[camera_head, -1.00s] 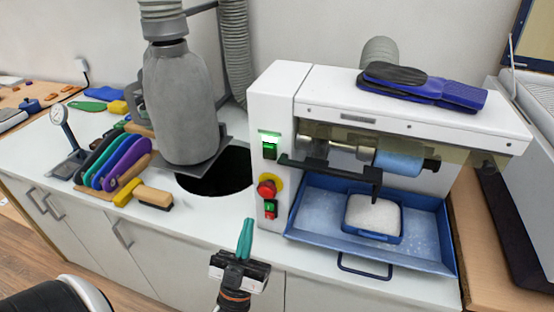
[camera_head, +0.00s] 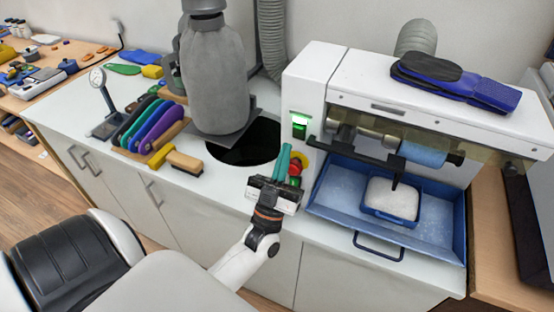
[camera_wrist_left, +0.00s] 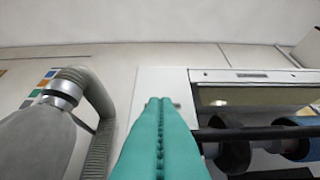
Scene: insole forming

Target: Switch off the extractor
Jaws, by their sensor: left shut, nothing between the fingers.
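The white machine (camera_head: 310,75) has a control panel on its left front. A green switch (camera_head: 299,130) sits under a glowing green light. Below it is a red button on a yellow base (camera_head: 303,159), partly covered by my left gripper. In the left wrist view, the shut fingers (camera_wrist_left: 160,130) point at the white panel (camera_wrist_left: 150,82); no switch shows clearly.
A blue tray (camera_head: 335,195) sits under the machine's rollers. A grey bag (camera_head: 215,85) hangs by a round hole (camera_head: 240,155) left of the panel. Blue insoles (camera_head: 455,83) rest on top.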

